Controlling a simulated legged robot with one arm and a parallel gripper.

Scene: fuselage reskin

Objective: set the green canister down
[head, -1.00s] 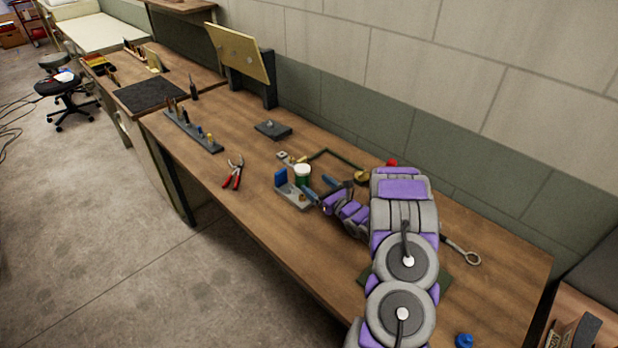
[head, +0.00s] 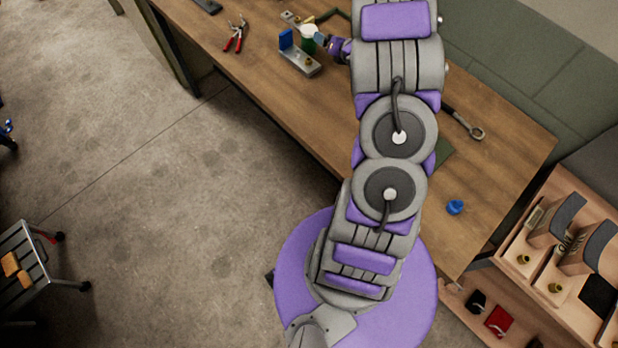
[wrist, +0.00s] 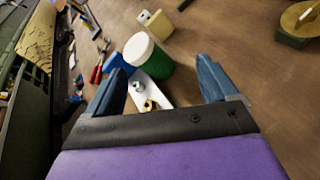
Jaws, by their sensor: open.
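The green canister (head: 308,46) with a white lid stands on the wooden workbench, close to a grey fixture with a blue block (head: 287,39). In the wrist view the canister (wrist: 157,66) appears upright, just beyond the gap between my fingers. In the head view my gripper (head: 326,42) is beside the canister and partly hidden by my arm. I cannot tell whether a finger touches the canister.
Red-handled pliers (head: 236,36) lie left of the fixture. A wrench (head: 466,124) and a blue knob-like object (head: 455,207) lie on the right part of the bench. A wooden shelf unit (head: 522,262) stands at the right. The bench front is mostly clear.

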